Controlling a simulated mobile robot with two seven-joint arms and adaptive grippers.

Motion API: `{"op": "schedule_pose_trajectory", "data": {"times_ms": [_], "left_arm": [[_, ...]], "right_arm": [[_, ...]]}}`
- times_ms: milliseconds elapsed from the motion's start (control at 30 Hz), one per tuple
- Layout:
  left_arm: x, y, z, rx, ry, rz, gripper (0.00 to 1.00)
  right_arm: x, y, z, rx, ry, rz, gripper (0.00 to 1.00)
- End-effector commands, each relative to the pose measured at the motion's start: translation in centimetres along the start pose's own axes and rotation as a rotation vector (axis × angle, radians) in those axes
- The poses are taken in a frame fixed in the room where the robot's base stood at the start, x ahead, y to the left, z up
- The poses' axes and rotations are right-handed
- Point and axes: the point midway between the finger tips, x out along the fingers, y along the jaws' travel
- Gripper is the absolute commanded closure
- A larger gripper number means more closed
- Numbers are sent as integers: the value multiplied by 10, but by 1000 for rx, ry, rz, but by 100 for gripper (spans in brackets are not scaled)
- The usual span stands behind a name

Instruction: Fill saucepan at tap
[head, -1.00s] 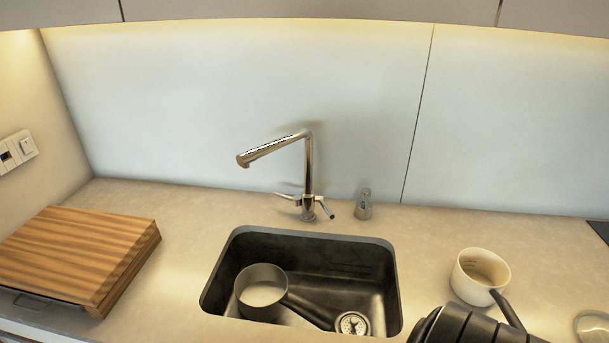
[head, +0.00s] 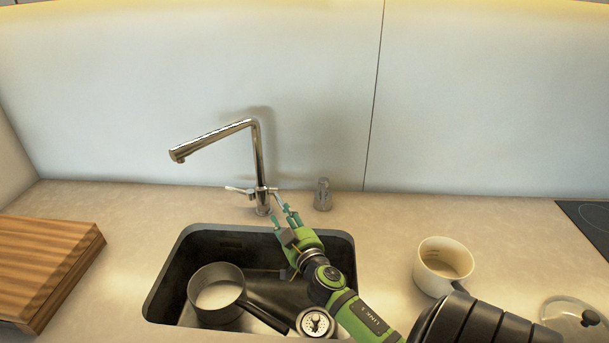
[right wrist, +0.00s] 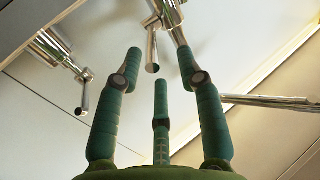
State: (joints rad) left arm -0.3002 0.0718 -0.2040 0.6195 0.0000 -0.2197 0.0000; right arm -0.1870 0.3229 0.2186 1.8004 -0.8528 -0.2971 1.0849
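A dark grey saucepan (head: 206,312) with a long black handle stands upright in the sink (head: 172,262), left side. Its inside looks pale; I cannot tell whether it holds water. The chrome tap (head: 258,165) stands behind the sink, its spout pointing left, with no stream visible. It has a left lever (head: 238,190) and a right lever (head: 281,202). My right gripper (head: 290,217) is just in front of the right lever. In the right wrist view its fingers are spread, with a lever (right wrist: 152,52) between the tips; contact is unclear. My left gripper is out of view.
A cream pot (head: 436,279) stands on the counter right of the sink, partly behind my arm. A glass lid (head: 570,315) lies farther right. A small metal dispenser (head: 323,195) stands beside the tap. A wooden board (head: 45,262) is at left, a black hob (head: 590,222) at right.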

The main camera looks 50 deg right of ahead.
Motion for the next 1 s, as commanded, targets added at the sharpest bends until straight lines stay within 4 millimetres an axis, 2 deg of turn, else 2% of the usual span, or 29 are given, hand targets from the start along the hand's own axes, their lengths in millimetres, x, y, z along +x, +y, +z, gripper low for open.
{"op": "schedule_pose_trajectory", "data": {"times_ms": [100, 433, 600, 967, 1000], "left_arm": [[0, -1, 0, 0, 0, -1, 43], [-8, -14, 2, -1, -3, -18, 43], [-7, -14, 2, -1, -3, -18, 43], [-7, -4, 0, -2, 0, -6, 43], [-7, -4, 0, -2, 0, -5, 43]], "right_arm": [[5, 12, 1, -16, 7, 16, 62], [50, 13, -1, -18, 6, 17, 62], [67, 13, 1, -17, 5, 17, 62], [72, 12, 1, -17, 5, 16, 62], [72, 12, 1, -17, 5, 16, 78]]}}
